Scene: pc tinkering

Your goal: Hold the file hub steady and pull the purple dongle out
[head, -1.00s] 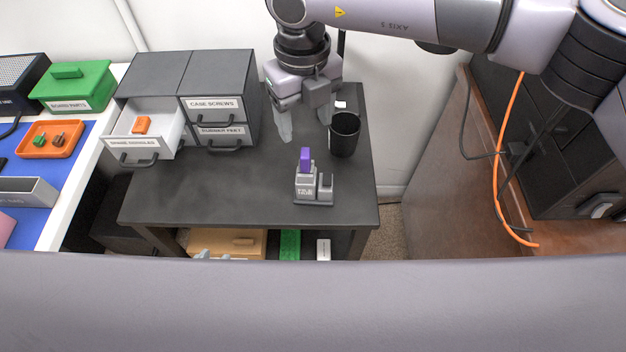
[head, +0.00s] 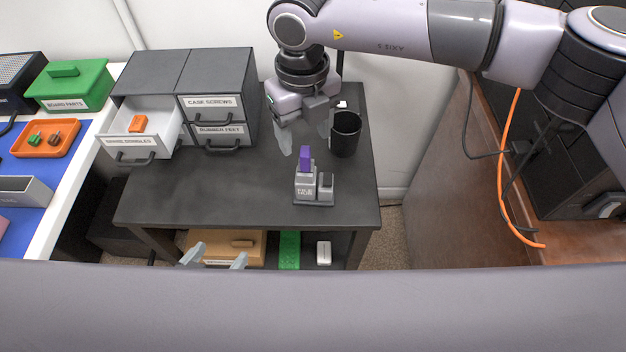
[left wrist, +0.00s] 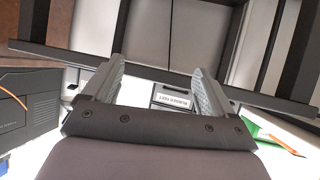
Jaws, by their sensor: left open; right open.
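The grey file hub (head: 305,189) stands on the dark desk near its front right. The purple dongle (head: 305,159) stands upright in the top of the hub's taller left part. My right gripper (head: 305,138) is open and empty, pointing down just behind and above the dongle, not touching it. My left gripper (head: 214,257) is open and empty, low in front of the desk; only its fingertips show above the grey edge. It also shows in the left wrist view (left wrist: 156,78), with nothing between its fingers. The hub and dongle are not visible there.
A black cup (head: 345,133) stands behind and right of the hub. A drawer cabinet (head: 217,80) with the spare dongles drawer (head: 140,149) open stands at the desk's back left. The desk top (head: 220,185) left of the hub is clear. A shelf below holds a wooden box (head: 240,243).

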